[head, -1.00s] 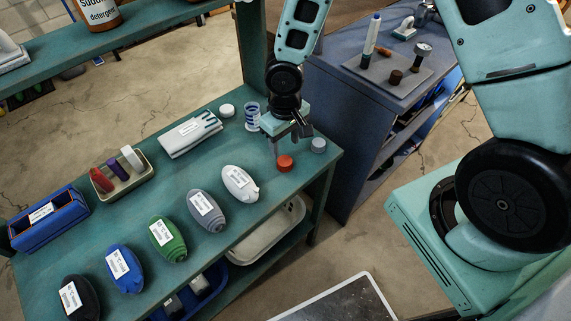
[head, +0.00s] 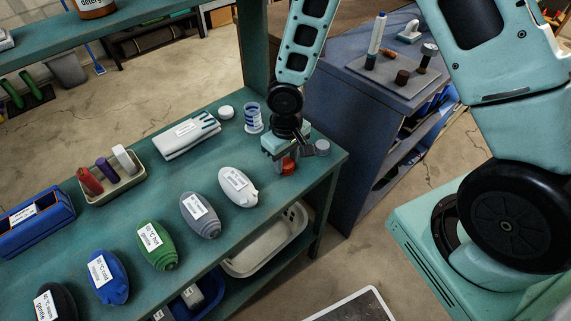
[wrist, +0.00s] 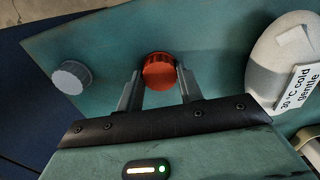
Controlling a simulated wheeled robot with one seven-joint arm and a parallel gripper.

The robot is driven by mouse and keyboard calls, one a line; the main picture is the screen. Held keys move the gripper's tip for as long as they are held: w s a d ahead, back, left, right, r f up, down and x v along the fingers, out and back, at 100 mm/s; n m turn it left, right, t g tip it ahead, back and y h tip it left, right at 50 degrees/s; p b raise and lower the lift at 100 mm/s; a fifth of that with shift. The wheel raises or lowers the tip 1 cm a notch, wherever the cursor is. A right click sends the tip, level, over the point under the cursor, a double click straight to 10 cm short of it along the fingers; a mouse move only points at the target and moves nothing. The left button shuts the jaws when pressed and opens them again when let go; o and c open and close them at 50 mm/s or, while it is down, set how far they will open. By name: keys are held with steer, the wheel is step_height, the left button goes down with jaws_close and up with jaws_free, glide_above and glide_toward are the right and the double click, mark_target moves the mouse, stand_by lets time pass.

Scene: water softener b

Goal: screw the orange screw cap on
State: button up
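The orange screw cap (head: 289,165) lies on the green bench near its right end. In the wrist view the orange cap (wrist: 159,69) is round with a ribbed edge and sits between my fingertips. My gripper (head: 285,168) is low over it, pointing down. In the wrist view my gripper (wrist: 160,84) is open, one finger on each side of the cap; small gaps seem to show, and contact is unclear. A white bottle (head: 238,187) labelled "30 °C cold gentle" lies nearby, also in the wrist view (wrist: 282,60). Grey, green, blue and black bottles lie along the front.
A grey cap (head: 322,147) lies right of my gripper near the bench edge. A white cap (head: 227,112), a striped cup (head: 253,118) and gloves (head: 187,136) are behind. A tray (head: 112,180) and blue box (head: 36,222) stand left. The bench's right edge is close.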

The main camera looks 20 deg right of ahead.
mark_target(287, 163)
steer(key=shift+r+p, duration=1.95)
steer(key=shift+r, duration=0.35)
steer(key=shift+f, duration=0.1)
